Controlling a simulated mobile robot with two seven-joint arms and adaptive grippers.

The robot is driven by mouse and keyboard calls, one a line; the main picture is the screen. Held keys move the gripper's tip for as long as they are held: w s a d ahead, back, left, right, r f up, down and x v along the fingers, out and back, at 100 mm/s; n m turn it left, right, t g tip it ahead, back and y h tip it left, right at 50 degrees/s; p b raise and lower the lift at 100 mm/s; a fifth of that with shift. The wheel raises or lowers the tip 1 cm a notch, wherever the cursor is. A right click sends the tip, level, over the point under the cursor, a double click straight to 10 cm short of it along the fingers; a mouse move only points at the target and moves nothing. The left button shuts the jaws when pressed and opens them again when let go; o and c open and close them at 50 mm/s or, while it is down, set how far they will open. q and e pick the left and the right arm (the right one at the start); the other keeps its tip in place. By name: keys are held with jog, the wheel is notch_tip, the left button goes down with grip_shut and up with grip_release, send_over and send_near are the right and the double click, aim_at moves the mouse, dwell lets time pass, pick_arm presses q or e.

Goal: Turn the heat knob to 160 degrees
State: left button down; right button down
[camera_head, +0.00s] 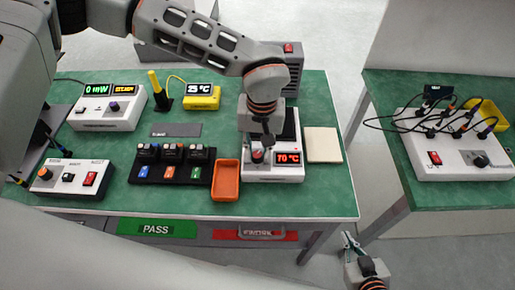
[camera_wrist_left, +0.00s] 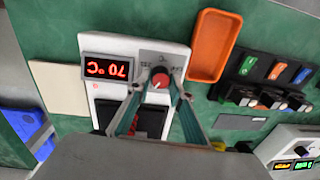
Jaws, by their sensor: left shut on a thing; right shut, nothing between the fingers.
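The heat knob (camera_wrist_left: 159,79) is a small round red-topped knob with a pale pointer mark, on the front panel of a white hot plate (camera_head: 270,172). The knob also shows in the head view (camera_head: 257,155), partly hidden by my gripper. Beside it a red display (camera_head: 288,158) reads 70 °C; it appears upside down in the left wrist view (camera_wrist_left: 107,69). My left gripper (camera_wrist_left: 158,90) points down from above and is shut on the knob, one finger at each side. My right gripper (camera_head: 351,241) is shut and empty, low in front of the table, away from the hot plate.
An orange tray (camera_head: 226,181) stands close left of the hot plate, and a beige pad (camera_head: 323,145) lies to its right. A rack of small modules (camera_head: 172,165) is further left. A second table (camera_head: 440,195) with a cabled white box stands at right.

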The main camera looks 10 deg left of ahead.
aim_at(260, 154)
pick_arm(q)
jog(key=shift+m, duration=1)
jog(key=c, duration=1.8)
grip_release()
jog(key=r, duration=1.2)
jog(key=shift+d, duration=0.35)
